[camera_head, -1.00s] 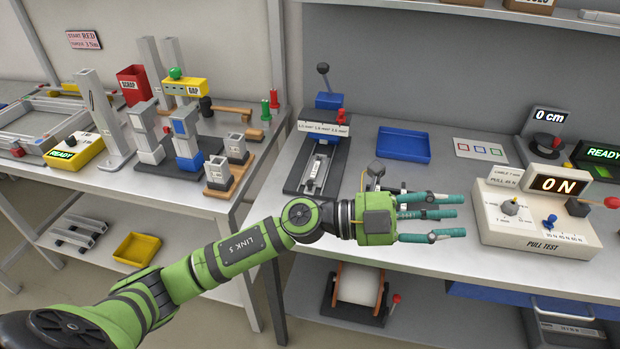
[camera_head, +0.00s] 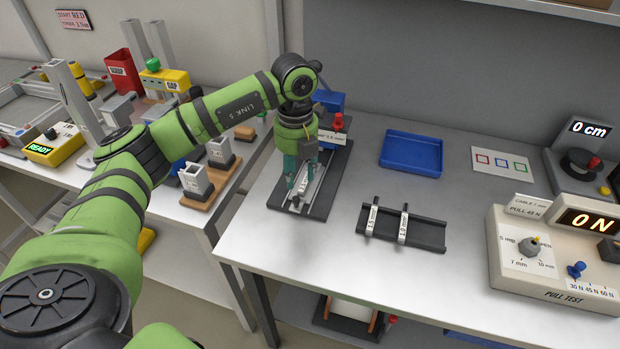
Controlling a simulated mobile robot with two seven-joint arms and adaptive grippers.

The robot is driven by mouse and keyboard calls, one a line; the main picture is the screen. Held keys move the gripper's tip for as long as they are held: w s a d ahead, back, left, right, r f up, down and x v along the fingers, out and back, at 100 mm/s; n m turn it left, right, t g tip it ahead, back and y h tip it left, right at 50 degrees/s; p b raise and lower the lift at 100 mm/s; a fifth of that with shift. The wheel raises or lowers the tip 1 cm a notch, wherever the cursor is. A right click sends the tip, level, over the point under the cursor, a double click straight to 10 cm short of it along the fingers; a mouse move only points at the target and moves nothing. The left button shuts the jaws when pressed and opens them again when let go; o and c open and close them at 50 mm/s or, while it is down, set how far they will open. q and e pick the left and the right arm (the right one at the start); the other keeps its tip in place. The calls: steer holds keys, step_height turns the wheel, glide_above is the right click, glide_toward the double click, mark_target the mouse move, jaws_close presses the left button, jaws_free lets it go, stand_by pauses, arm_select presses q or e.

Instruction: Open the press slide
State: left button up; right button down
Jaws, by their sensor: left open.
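The press has a dark base plate (camera_head: 332,178) lying on the right-hand table, with a blue block and a red knob (camera_head: 338,121) at its back. The silver slide (camera_head: 297,207) lies along the base, with a small dark piece at its near end. My left gripper (camera_head: 298,184) points down over the slide. Its teal fingers are open and straddle or sit just above the slide; whether they touch it I cannot tell. My arm and wrist hide part of the press, including most of its lever and label strip. My right gripper is not in view.
A dark rack (camera_head: 425,234) with two labelled strips lies right of the press. A blue tray (camera_head: 411,156), a colour-square card (camera_head: 502,161) and the pull tester (camera_head: 560,255) stand farther right. Wooden-based fixtures (camera_head: 208,188) stand on the left table. The table front is clear.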

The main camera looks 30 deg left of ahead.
mark_target(295, 199)
arm_select(q)
steer(key=f, duration=0.1)
steer(key=s+f+p, duration=0.1)
steer(key=f, duration=0.2)
steer(key=shift+s, duration=0.35)
steer(key=shift+w+f+p, duration=0.2)
steer(key=shift+f+p, duration=0.2)
steer(key=shift+f, duration=0.85)
steer(key=c, duration=0.6)
jaws_close()
steer(key=shift+s+f+b, duration=0.15)
steer(key=shift+s+b, duration=0.05)
steer(key=shift+b, duration=0.1)
steer(key=shift+s+d+r, duration=0.1)
steer(key=shift+s+r, duration=0.1)
steer(key=o, duration=0.5)
jaws_free()
steer(key=shift+o, duration=0.5)
steer(key=shift+w, duration=0.15)
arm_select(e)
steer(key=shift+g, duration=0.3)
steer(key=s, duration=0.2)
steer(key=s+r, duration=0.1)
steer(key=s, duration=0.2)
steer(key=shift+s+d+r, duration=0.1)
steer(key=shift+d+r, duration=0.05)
